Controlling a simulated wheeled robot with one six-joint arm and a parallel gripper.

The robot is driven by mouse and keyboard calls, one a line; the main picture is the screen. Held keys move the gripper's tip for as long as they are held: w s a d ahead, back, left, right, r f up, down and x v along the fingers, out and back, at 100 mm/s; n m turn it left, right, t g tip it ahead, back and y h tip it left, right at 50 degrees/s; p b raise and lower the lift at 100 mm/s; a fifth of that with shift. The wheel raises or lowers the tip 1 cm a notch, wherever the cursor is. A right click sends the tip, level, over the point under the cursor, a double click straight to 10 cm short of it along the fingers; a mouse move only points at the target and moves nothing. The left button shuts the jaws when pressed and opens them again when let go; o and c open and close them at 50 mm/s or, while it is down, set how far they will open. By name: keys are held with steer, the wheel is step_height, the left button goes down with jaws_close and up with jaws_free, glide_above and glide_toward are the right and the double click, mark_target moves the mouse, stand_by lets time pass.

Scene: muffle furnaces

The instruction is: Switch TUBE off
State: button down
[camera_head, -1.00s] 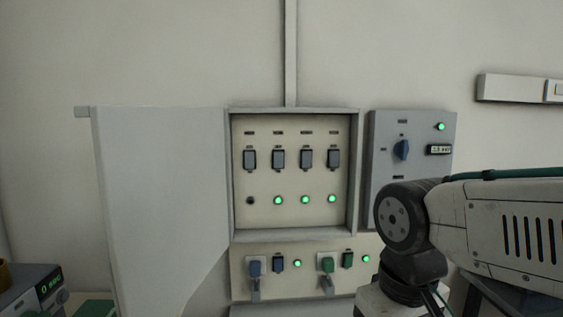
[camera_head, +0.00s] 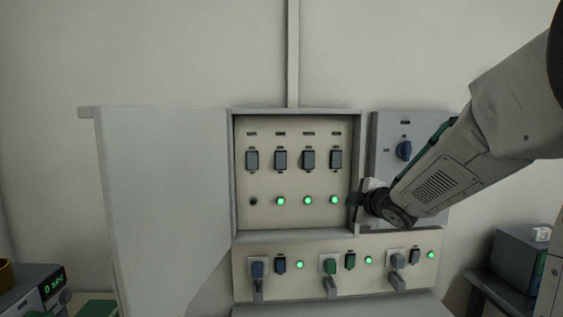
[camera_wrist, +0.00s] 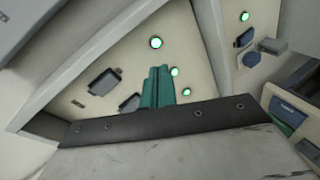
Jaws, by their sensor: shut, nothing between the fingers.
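An open wall cabinet (camera_head: 243,220) holds a beige panel with a row of four dark rocker switches: first (camera_head: 252,160), second (camera_head: 280,160), third (camera_head: 308,160) and fourth (camera_head: 336,160). Below them, the first lamp (camera_head: 253,201) is dark and the other three are lit green. The small labels are unreadable, so I cannot tell which switch is TUBE. My gripper (camera_head: 354,199) is at the cabinet's right edge, right of the rightmost lit lamp (camera_head: 334,200). In the wrist view its teal fingers (camera_wrist: 158,86) are together and empty, in front of the panel, with switches (camera_wrist: 103,80) to their left.
The cabinet door (camera_head: 165,200) stands open at left. Below, a strip (camera_head: 310,291) carries plugs, switches and green lamps. A device with a display (camera_head: 52,283) is lower left.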

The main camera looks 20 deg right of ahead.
steer(key=a+r+n+t+y, duration=0.2)
steer(key=a+r+n+y, duration=0.6)
steer(key=a+n+y, duration=0.2)
steer(key=shift+w+a+r+n+y, duration=0.15)
steer(key=shift+a+r+n+y, duration=0.25)
steer(key=shift+n, duration=0.7)
steer(key=shift+d+f, duration=0.1)
glide_toward(281, 161)
steer(key=w+a, duration=0.2)
steer(key=w+a+r, duration=0.1)
steer(key=w+a, duration=0.1)
steer(key=a, duration=0.1)
steer(key=shift+w+r, duration=0.15)
steer(key=shift+w, duration=0.1)
steer(key=shift+w+d+r, duration=0.1)
steer(key=shift+w+d, duration=0.1)
steer(key=shift+w, duration=0.25)
